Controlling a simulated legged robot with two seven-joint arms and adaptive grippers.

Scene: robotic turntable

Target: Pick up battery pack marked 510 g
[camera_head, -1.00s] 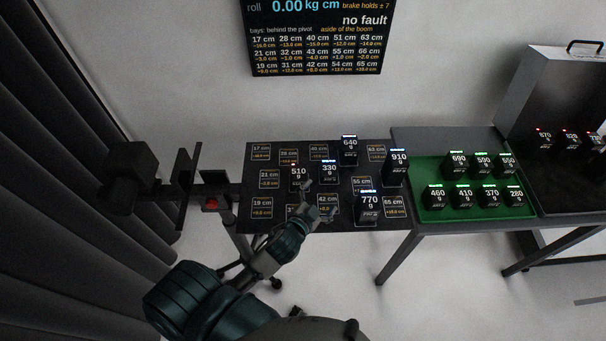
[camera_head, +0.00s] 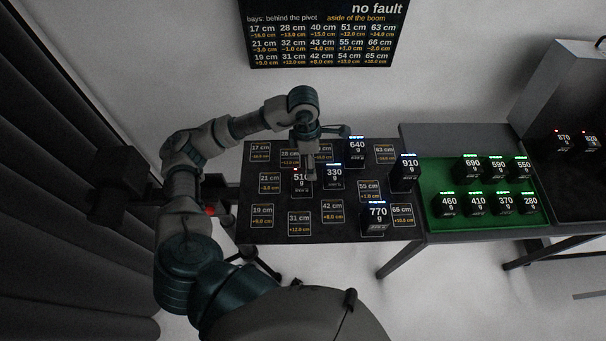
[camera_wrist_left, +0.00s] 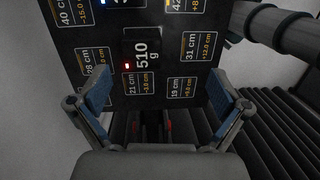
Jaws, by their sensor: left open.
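The dark battery pack marked 510 g (camera_head: 300,184) stands on the black marked board (camera_head: 270,228), left of the 330 g pack (camera_head: 334,174). Its small light is red. My left gripper (camera_head: 308,172) hangs pointing down over it and hides part of its top. In the left wrist view the 510 g pack (camera_wrist_left: 143,52) lies ahead of the fingers, between their lines. The left gripper (camera_wrist_left: 160,92) is open there with its blue pads wide apart and nothing between them. My right gripper is not in view.
On the board, the 640 g (camera_head: 357,150), 910 g (camera_head: 405,170) and 770 g (camera_head: 377,214) packs stand to the right with blue lights. Several green-lit packs stand in the green tray (camera_head: 436,184). A display (camera_head: 320,38) hangs behind. The board's front left bays are empty.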

